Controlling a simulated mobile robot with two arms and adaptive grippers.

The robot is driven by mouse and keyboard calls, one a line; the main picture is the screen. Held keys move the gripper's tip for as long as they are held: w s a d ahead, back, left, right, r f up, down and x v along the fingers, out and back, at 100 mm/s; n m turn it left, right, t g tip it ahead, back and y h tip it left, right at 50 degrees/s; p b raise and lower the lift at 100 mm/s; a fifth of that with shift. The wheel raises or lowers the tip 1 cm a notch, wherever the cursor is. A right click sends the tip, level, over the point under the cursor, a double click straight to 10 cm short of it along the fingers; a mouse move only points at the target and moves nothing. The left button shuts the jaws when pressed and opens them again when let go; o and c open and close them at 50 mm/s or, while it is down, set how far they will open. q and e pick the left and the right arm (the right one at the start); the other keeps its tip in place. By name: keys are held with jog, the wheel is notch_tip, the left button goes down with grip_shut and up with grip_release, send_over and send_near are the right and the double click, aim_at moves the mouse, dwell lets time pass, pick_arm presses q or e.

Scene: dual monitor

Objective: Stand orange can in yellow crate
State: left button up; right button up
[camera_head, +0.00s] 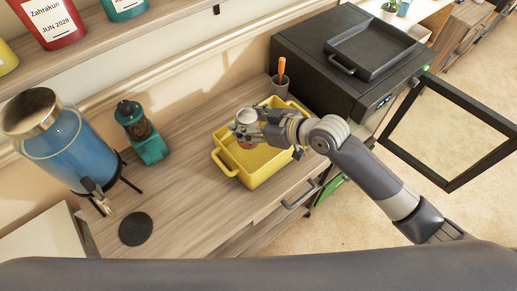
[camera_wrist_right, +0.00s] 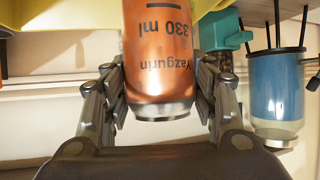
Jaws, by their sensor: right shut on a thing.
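The orange can (camera_wrist_right: 158,50) shows large in the right wrist view, between the two fingers of my right gripper (camera_wrist_right: 158,100). In the head view the can's silver top (camera_head: 247,116) faces up, and most of its body is hidden by the fingers. My right gripper (camera_head: 250,128) is shut on the can and holds it over the yellow crate (camera_head: 262,170). The crate stands on the wooden counter, and its edge also shows in the right wrist view (camera_wrist_right: 55,30). I cannot tell whether the can touches the crate floor. My left gripper is not in view.
A grey cup with an orange-handled tool (camera_head: 281,84) stands behind the crate, close to a black appliance (camera_head: 345,75) with an open door (camera_head: 450,130). A teal grinder (camera_head: 143,135), blue dispenser (camera_head: 75,145) and black coaster (camera_head: 135,229) are left. Counter (camera_head: 195,195) between is clear.

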notch_tip(320, 180, down, 4)
jog(key=shift+s+f+p, duration=0.1)
jog(key=shift+f+p, duration=0.15)
jog(key=shift+p, duration=0.1)
notch_tip(320, 180, down, 4)
jog(key=shift+f, duration=0.35)
jog(key=shift+f, duration=0.1)
jog(key=o, duration=1.3)
